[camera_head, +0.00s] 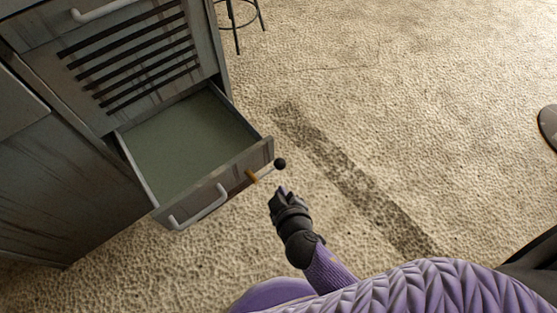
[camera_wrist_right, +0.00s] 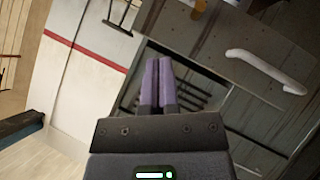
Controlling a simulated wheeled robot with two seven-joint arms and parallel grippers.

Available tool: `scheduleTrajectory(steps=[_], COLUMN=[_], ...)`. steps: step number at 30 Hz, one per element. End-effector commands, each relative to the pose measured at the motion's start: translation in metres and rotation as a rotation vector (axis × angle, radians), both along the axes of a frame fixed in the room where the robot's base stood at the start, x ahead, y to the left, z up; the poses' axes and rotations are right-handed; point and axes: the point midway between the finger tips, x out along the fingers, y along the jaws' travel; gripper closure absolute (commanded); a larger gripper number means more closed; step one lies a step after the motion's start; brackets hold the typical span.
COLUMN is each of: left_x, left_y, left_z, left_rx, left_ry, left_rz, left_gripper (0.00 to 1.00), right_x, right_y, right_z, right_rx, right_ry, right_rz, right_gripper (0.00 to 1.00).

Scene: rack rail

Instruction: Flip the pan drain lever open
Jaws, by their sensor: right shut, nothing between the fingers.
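The pan (camera_head: 184,139) is a grey drawer-like tray pulled out from the cabinet. On its front, right of the white handle, is the drain lever (camera_head: 280,164), a thin rod with a black ball end on a brass fitting (camera_head: 251,176). My right gripper (camera_head: 282,190) is shut and empty, just below and apart from the black ball. In the right wrist view its purple fingers (camera_wrist_right: 159,80) lie together, with the pan front (camera_wrist_right: 235,45) beyond. The brass fitting (camera_wrist_right: 199,8) shows at the top edge there. My left gripper is not in view.
The grey cabinet (camera_head: 75,185) with dark vent slots fills the left side. The white pan handle (camera_head: 200,208) sticks out left of my right gripper. A dark stool (camera_head: 238,30) stands behind. The carpet floor to the right is mostly clear.

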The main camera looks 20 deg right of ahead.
Motion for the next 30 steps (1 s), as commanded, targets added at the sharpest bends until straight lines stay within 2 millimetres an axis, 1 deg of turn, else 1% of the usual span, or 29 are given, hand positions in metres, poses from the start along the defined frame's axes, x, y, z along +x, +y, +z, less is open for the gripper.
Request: scheduleTrajectory(steps=[1, 5, 10, 13, 17, 21, 28, 30], left_x=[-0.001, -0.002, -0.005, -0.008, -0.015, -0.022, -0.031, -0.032], left_y=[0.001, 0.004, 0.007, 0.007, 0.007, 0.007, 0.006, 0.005], left_z=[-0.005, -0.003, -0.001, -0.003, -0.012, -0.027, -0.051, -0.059], left_rx=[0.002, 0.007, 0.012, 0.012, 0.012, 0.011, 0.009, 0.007], left_ry=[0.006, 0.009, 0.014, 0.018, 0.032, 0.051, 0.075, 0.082], left_rz=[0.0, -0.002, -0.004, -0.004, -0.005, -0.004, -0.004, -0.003], left_gripper=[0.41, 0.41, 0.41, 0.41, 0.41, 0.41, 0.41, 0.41], right_x=[0.005, 0.008, 0.008, 0.011, 0.028, 0.054, 0.096, 0.097], right_y=[0.001, 0.002, 0.002, 0.002, 0.001, -0.002, -0.005, -0.012], right_z=[0.002, 0.01, 0.01, 0.006, -0.007, -0.026, -0.053, -0.065], right_rx=[-0.003, -0.006, -0.006, -0.006, -0.006, -0.009, -0.007, -0.01], right_ry=[-0.022, -0.042, -0.04, -0.039, -0.038, -0.036, -0.034, -0.032], right_rz=[-0.002, -0.002, -0.001, -0.001, -0.001, -0.001, -0.001, -0.001], right_gripper=[1.0, 1.0, 1.0, 1.0, 1.0, 1.0, 1.0, 1.0])
